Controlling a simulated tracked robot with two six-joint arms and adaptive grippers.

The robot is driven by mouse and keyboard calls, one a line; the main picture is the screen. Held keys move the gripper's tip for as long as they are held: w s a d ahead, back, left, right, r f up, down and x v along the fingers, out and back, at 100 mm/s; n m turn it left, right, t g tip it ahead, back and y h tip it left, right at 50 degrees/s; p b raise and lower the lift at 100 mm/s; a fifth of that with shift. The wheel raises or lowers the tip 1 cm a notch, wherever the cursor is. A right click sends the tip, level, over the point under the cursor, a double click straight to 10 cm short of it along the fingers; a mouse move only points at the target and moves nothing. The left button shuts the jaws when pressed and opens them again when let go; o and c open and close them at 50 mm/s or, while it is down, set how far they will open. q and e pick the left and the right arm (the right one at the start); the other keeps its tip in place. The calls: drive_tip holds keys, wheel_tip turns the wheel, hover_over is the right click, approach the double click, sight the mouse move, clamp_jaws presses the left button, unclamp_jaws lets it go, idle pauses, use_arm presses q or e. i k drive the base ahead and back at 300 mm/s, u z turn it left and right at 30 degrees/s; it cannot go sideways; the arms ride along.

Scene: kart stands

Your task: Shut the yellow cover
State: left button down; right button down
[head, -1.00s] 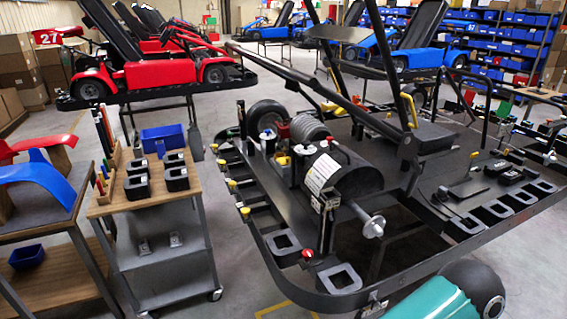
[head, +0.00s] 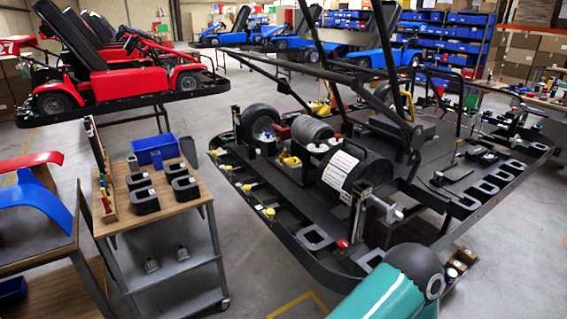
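A bare black kart chassis (head: 285,205) rests on a stand in the middle of the head view. A small yellow part (head: 290,161) sits among the engine parts near a grey cylinder; I cannot tell whether it is the yellow cover or whether it is open. Several small yellow caps (head: 269,212) line the chassis's left edge. Another yellow piece (head: 320,108) shows farther back. My teal and black arm link enters at the bottom right, in front of the chassis's near edge. Neither gripper shows.
A wooden-topped trolley (head: 178,215) with black blocks and a blue bin (head: 155,150) stands left of the chassis. A bench with a blue fairing (head: 38,205) is at far left. A red kart (head: 125,78) stands behind. Grey floor (head: 250,265) is clear between trolley and chassis.

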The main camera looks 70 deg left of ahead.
sight(293, 161)
drive_tip(key=z, duration=1.7)
drive_tip(key=i, duration=0.1)
drive_tip(key=u, duration=3.2)
drive_tip(key=i, duration=0.6)
drive_tip(key=z, duration=0.1)
drive_tip(key=k, duration=0.7)
drive_tip(key=u, duration=0.15)
drive_tip(key=i, duration=0.65)
